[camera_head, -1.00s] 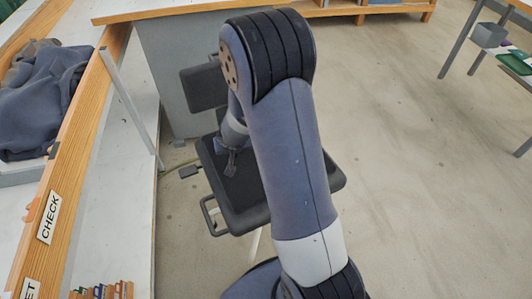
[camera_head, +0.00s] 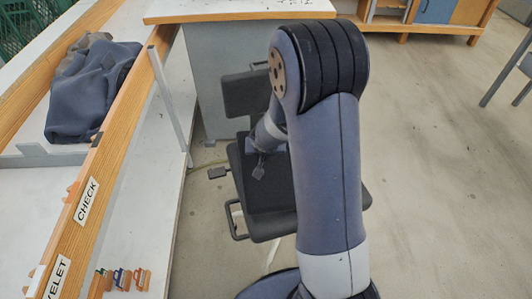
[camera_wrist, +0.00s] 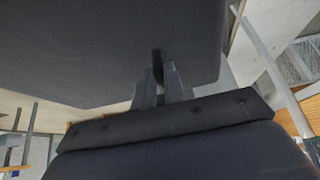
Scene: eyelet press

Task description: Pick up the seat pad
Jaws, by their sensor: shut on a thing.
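The seat pad (camera_head: 270,211) is a dark, flat, rounded slab at the chair, partly hidden behind my arm in the head view. In the wrist view, a broad dark underside or face, which I take for the seat pad (camera_wrist: 110,45), fills the upper part. My gripper (camera_wrist: 159,74) is shut on a small black tab at this dark surface. In the head view, my gripper (camera_head: 259,170) is over the left part of the pad. I cannot tell whether the pad is clear of the chair.
The chair's dark backrest (camera_head: 244,93) stands behind the pad, before a grey cabinet (camera_head: 222,60). A long bench with a wooden edge (camera_head: 110,150) runs along the left, with dark blue cloth (camera_head: 88,92) on it. Open floor (camera_head: 430,200) lies to the right.

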